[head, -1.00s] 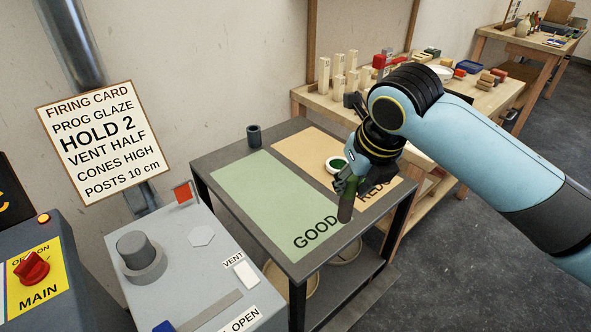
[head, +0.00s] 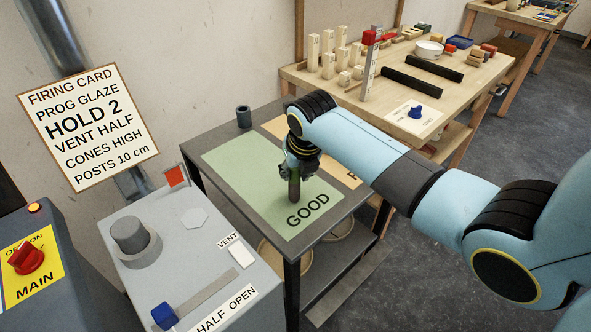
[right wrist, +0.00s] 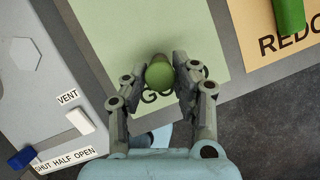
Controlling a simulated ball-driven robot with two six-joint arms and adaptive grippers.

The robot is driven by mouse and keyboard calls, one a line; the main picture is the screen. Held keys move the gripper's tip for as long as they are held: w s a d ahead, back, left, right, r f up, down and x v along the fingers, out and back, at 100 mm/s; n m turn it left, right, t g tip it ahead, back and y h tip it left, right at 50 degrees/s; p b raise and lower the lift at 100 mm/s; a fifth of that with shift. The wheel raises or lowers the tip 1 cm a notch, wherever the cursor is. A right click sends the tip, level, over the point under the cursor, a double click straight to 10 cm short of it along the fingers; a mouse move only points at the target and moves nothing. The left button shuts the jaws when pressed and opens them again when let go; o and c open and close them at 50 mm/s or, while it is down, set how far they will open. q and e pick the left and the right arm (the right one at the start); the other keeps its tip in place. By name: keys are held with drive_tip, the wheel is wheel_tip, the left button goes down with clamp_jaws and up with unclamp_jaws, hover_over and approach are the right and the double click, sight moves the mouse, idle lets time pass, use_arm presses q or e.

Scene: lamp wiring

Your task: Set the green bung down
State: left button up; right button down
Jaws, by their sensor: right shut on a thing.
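My right gripper (head: 294,172) is shut on the green bung (head: 295,190), a dark green upright cylinder. In the right wrist view the bung's round green top (right wrist: 159,73) shows between the two fingers of the gripper (right wrist: 160,78). The bung is over the light green GOOD area (head: 240,165) of the dark table, just behind the word GOOD. I cannot tell whether its lower end touches the surface. My left gripper is not in view.
The orange REDO area (right wrist: 245,35) lies beside it, with another green object (right wrist: 289,14) on it. A dark cup (head: 243,117) stands at the table's back corner. The grey vent panel (head: 190,262) is at left. A wooden bench (head: 455,85) with blocks stands behind.

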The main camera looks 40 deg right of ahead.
drive_tip(key=c, duration=1)
unclamp_jaws()
drive_tip(key=shift+f, duration=0.15)
drive_tip(key=shift+c, duration=0.2)
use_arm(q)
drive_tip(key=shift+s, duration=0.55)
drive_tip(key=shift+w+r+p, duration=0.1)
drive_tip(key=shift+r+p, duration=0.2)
use_arm(e)
drive_tip(key=v, duration=1.2)
drive_tip(key=shift+s, duration=0.1)
